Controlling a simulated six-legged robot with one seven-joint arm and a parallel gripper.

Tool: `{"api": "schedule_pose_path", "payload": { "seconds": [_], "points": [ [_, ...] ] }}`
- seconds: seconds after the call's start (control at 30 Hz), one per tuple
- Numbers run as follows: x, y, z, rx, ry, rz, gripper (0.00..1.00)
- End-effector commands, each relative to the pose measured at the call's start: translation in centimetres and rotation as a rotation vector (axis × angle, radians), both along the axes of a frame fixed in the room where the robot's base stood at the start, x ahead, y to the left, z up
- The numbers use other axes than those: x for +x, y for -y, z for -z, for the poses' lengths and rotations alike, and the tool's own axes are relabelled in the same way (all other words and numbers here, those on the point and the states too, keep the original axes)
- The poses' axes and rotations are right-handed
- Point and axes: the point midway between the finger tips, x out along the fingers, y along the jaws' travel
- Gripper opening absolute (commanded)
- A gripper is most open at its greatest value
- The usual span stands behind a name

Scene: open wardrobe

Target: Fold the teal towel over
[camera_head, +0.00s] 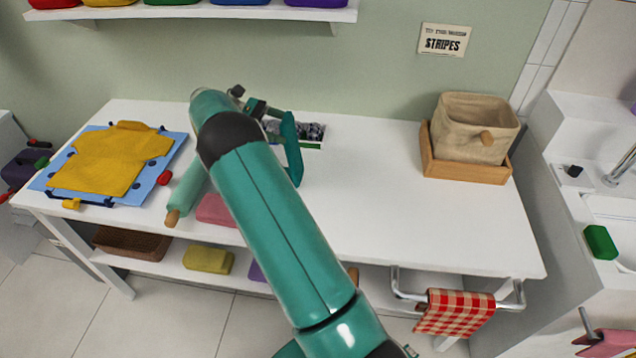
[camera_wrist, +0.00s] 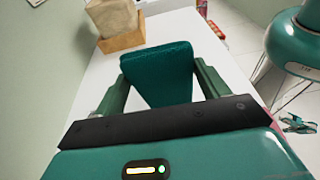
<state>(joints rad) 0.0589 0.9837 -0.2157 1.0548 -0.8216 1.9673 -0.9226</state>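The teal towel (camera_wrist: 158,72) shows in the wrist view as a dark, textured teal piece between the two fingers of my gripper (camera_wrist: 162,80). It is wider at the far end and narrows towards my palm, and its sides meet the fingertips. In the head view, the towel (camera_head: 292,152) is a narrow dark teal piece seen nearly edge-on, upright beside my gripper (camera_head: 268,112), above the white table (camera_head: 385,215). My forearm hides part of the gripper and the table there. I cannot tell whether the towel's lower edge rests on the table.
A beige fabric bin (camera_head: 470,130) stands in a wooden tray (camera_head: 440,165) at the table's right. A yellow garment (camera_head: 110,160) lies on a blue mat (camera_head: 165,180) at left, near a teal rolling pin (camera_head: 187,192). The table's right middle is clear. A red checked cloth (camera_head: 455,312) hangs in front.

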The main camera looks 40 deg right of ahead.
Motion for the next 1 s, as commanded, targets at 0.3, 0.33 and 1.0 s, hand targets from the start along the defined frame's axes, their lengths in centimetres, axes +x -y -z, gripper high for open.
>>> {"api": "schedule_pose_path", "payload": {
  "seconds": [0.3,0.33,1.0],
  "points": [
    [2.2,-1.9,0.3,-0.001,0.002,-0.002,0.69],
    [2.2,-1.9,0.3,-0.001,0.002,-0.002,0.69],
    [4.3,-3.5,1.2,-0.003,-0.004,0.006,0.69]
  ]
}}
